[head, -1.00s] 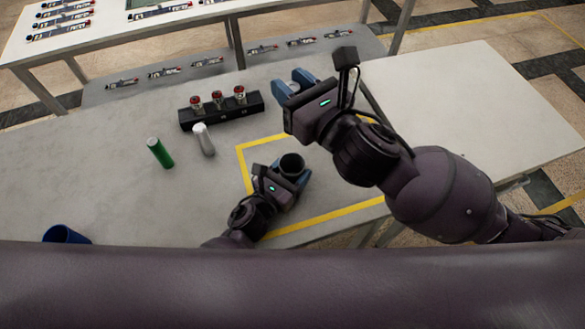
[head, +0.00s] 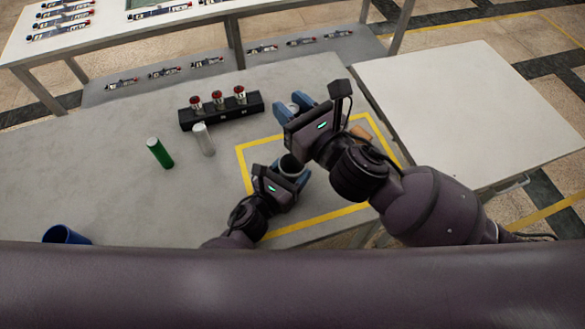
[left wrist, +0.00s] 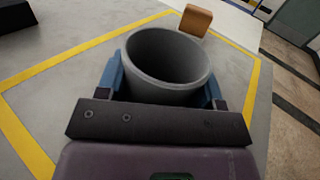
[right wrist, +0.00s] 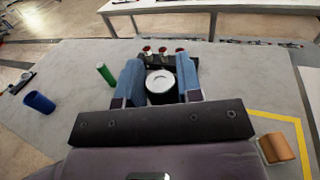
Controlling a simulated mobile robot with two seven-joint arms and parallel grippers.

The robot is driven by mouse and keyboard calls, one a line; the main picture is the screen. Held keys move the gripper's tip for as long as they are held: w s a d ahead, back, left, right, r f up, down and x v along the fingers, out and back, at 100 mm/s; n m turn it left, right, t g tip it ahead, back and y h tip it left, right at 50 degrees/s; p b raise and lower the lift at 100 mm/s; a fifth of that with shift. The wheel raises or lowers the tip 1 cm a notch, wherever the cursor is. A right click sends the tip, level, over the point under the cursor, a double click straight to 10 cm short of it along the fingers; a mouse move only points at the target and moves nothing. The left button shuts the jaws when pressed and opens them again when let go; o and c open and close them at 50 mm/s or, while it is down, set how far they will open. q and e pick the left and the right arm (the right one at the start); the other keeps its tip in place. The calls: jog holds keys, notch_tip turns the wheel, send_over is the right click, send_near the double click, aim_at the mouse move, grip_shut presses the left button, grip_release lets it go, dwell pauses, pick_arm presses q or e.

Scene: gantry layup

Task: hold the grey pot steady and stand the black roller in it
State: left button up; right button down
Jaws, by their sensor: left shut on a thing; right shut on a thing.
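The grey pot (head: 291,166) stands inside the yellow outline on the table, its open mouth up; it looks empty in the left wrist view (left wrist: 168,85). My left gripper (head: 289,178) is shut on the pot, with one blue finger on either side of it. My right gripper (head: 292,106) is shut on the black roller (right wrist: 160,97), whose pale round end shows between the fingers in the right wrist view. In the head view the right gripper is just beyond the pot, and the roller is mostly hidden. The pot does not show in the right wrist view.
A black rack (head: 222,111) with red-topped pieces stands at the back. A blue cup (head: 66,235) is at the near left. An orange-brown block (head: 361,132) sits right of the pot.

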jog(key=shift+f, duration=3.85)
jog(key=c, duration=0.7)
grip_release()
jog(key=v, duration=1.2)
pick_arm(q)
jog(key=o, duration=1)
